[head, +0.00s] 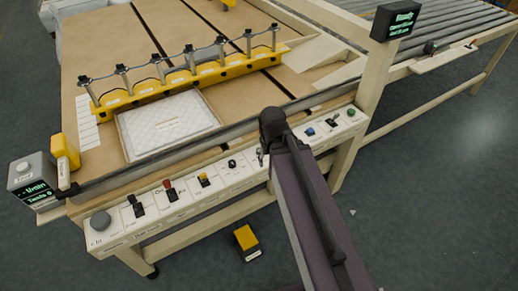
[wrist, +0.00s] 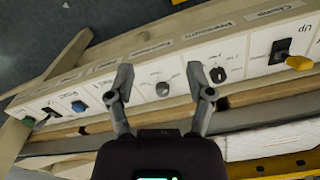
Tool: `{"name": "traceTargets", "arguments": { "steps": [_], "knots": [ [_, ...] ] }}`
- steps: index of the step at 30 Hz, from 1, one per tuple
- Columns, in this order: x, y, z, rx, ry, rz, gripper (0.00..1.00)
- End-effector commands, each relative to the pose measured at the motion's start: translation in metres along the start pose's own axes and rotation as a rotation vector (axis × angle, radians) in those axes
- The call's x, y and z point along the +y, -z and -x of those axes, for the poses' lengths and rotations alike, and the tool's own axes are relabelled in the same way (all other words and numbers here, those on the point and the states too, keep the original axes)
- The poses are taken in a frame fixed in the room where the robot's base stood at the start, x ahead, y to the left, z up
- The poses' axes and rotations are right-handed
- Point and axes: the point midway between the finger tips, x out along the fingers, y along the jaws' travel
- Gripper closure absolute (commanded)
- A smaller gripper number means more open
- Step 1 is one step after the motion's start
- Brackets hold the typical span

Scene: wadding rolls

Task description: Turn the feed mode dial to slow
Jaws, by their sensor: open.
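The control panel shows two small round dials in the wrist view: a silver dial (wrist: 163,89) between my open fingers in the picture, and a black dial (wrist: 217,75) just right of the right finger. Their labels are too small to read, so I cannot tell which is the feed mode dial. My gripper (wrist: 160,80) is open and empty, with no clear contact with either dial. In the head view my gripper (head: 262,157) is at the panel's front edge, right of the black dial (head: 232,164).
The panel also has a blue button (head: 310,131), a black switch (head: 333,122), a green button (head: 351,112), a yellow-tipped lever (head: 203,180), a red-topped lever (head: 168,190) and a large grey knob (head: 100,220). A grey rail (head: 110,180) runs behind. A yellow pedal (head: 246,238) lies on the floor.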

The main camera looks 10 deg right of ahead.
Motion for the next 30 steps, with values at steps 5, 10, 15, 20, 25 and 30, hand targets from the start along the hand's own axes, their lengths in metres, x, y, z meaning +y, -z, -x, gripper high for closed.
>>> {"name": "traceTargets", "arguments": {
  "steps": [5,10,15,20,25,30],
  "knots": [
    [0.0,0.012,0.002,0.0,0.0,-0.048,0.19],
    [0.002,0.042,0.006,0.0,0.0,-0.19,0.19],
    [0.001,0.084,0.011,0.0,0.001,-0.403,0.19],
    [0.001,0.123,0.015,0.0,0.001,-0.613,0.19],
    [0.001,0.151,0.018,0.0,0.001,-0.782,0.19],
    [0.001,0.161,0.019,0.0,0.001,-0.859,0.19]
  ]
}}
